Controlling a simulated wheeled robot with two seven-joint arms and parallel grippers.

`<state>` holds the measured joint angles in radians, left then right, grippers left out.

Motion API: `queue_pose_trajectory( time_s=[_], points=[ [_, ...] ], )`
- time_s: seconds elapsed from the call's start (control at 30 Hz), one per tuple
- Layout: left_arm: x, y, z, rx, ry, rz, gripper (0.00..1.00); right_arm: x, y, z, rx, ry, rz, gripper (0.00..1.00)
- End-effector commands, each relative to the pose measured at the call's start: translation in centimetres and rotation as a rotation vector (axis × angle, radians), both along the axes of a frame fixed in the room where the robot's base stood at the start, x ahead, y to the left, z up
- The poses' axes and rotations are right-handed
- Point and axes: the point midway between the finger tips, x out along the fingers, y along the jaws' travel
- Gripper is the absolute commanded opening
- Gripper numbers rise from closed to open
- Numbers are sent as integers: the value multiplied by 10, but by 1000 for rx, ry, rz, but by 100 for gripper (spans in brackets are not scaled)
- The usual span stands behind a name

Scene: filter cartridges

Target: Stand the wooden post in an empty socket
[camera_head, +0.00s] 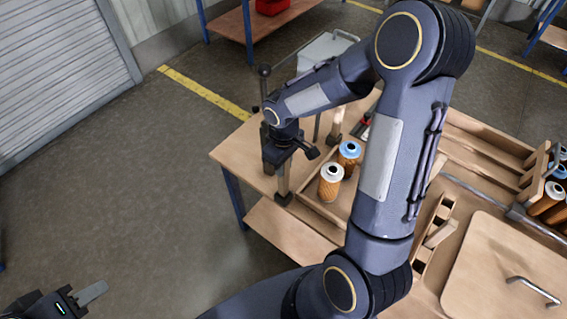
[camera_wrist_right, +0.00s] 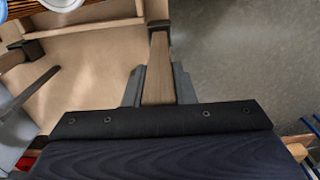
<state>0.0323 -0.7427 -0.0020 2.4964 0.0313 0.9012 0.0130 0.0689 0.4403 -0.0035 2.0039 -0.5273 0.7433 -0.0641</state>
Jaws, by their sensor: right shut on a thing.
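My right gripper (camera_head: 284,157) is shut on an upright wooden post (camera_head: 284,178) near the table's left edge. In the right wrist view, the post (camera_wrist_right: 158,72) sits between the two fingers (camera_wrist_right: 158,90). A dark square piece (camera_head: 284,198) is at the post's lower end, also seen in the right wrist view (camera_wrist_right: 159,25). I cannot tell whether the post is seated in it or just above it. A second wooden post (camera_head: 338,120) stands in a dark foot (camera_head: 333,138) farther back. My left gripper (camera_head: 90,293) is low at left, away from the table; its opening is unclear.
Two filter cartridges, one white-topped (camera_head: 331,183) and one blue-topped (camera_head: 349,154), stand in a wooden tray (camera_head: 318,207) right of the held post. My right arm covers the table's middle. A board with a handle (camera_head: 510,262) lies at right.

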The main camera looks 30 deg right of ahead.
Motion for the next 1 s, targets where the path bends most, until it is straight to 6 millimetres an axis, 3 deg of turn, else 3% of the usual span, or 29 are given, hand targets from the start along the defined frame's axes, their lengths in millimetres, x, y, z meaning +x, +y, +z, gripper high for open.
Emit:
queue_pose_trajectory(
  time_s=[1.0],
  points=[
    [0,0,-29,0,0,0,36,0,0,-32,0,0,0,0]
  ],
)
